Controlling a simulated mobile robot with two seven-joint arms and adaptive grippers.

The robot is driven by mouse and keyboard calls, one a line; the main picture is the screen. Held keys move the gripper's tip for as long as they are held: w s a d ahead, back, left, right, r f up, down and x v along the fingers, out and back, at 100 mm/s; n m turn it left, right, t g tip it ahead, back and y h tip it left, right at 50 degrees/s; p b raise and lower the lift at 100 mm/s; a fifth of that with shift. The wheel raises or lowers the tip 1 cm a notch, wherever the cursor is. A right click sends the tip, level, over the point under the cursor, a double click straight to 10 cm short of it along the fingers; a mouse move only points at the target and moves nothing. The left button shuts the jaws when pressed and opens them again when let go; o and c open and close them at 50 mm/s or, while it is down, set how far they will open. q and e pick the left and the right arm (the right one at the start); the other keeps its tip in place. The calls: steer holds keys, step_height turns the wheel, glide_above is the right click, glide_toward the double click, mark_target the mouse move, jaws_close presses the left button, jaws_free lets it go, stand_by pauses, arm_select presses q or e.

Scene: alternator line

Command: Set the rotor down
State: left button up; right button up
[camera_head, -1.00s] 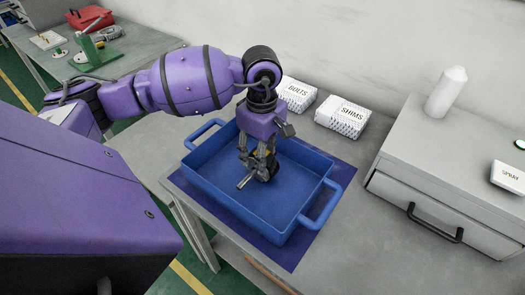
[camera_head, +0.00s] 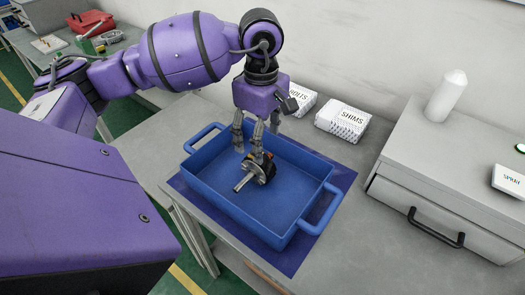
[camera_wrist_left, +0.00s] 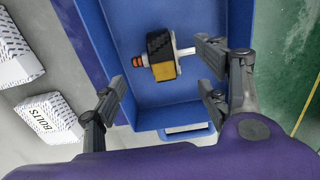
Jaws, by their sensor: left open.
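The rotor (camera_head: 262,168) lies on its side on the floor of the blue tray (camera_head: 285,232), its metal shaft pointing toward the lower left in the head view. In the left wrist view the rotor (camera_wrist_left: 162,55) shows a black and yellow body, an orange-brown end and a silver shaft. My left gripper (camera_head: 250,148) is open and empty above the rotor, its fingers spread and apart from it. In the left wrist view the fingers (camera_wrist_left: 160,95) stand wide to either side. My right gripper is not in view.
The tray stands on a dark blue mat (camera_head: 337,185) on the grey table. White boxes marked BOLTS (camera_head: 300,101) and SHIMS (camera_head: 343,118) stand behind it. A grey drawer cabinet (camera_head: 450,160) with a white bottle (camera_head: 446,97) stands at the right.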

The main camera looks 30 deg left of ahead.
arm_select(q)
steer(key=shift+r, duration=2.4)
steer(key=shift+f, duration=0.1)
